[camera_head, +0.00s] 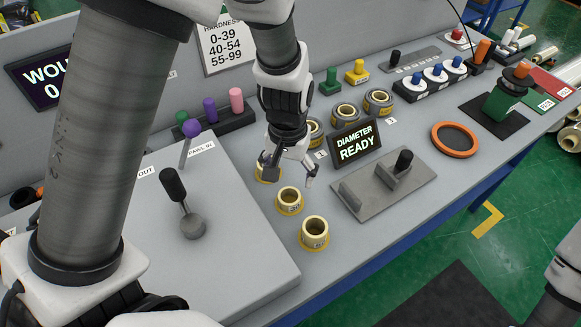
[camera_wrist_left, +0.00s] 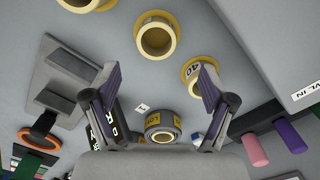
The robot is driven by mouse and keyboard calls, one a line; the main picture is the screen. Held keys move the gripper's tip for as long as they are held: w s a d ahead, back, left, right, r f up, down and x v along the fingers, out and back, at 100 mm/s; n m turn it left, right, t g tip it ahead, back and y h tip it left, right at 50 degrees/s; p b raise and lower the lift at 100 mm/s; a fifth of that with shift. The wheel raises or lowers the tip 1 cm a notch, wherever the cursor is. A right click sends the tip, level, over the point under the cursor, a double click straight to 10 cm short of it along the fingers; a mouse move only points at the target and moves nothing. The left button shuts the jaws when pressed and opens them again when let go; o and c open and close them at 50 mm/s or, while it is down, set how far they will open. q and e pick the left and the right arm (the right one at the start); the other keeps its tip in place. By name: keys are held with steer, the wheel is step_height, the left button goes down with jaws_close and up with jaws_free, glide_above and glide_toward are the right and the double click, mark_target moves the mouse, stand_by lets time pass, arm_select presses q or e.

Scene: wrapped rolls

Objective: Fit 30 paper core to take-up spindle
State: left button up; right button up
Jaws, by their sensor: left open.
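Three cream paper cores with yellow flanged bases stand in a row on the grey table: a far one (camera_head: 266,178), a middle one (camera_head: 289,210) and a near one (camera_head: 314,243). The far core reads 40 in the left wrist view (camera_wrist_left: 191,67); I cannot surely read which core is 30. My left gripper (camera_head: 288,172) is open and empty, pointing down above the far and middle cores. In the left wrist view the middle core (camera_wrist_left: 155,54) lies ahead, between the line of the spread fingers (camera_wrist_left: 162,80). I cannot surely identify the take-up spindle. My right gripper is out of view.
A grey fixture plate (camera_head: 375,203) lies right of the cores. A raised grey panel with a black-handled lever (camera_head: 175,185) is at left. An orange ring (camera_head: 455,139) lies farther right.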

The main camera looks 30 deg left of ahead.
mark_target(289, 201)
arm_select(q)
steer(key=shift+s+d+f, duration=0.3)
steer(key=shift+s+f, duration=0.1)
steer(key=shift+f, duration=0.25)
steer(key=shift+s+d+f, duration=0.25)
steer(key=shift+s+f, duration=0.1)
steer(key=shift+f, duration=0.25)
steer(key=f, duration=0.3)
steer(key=w+f, duration=0.1)
steer(key=shift+a+f, duration=0.3)
steer(key=shift+a, duration=0.05)
steer(key=shift+s+r, duration=0.1)
steer(key=shift+s+d+r, duration=0.1)
steer(key=shift+s+d, duration=0.05)
steer(key=c, duration=1.3)
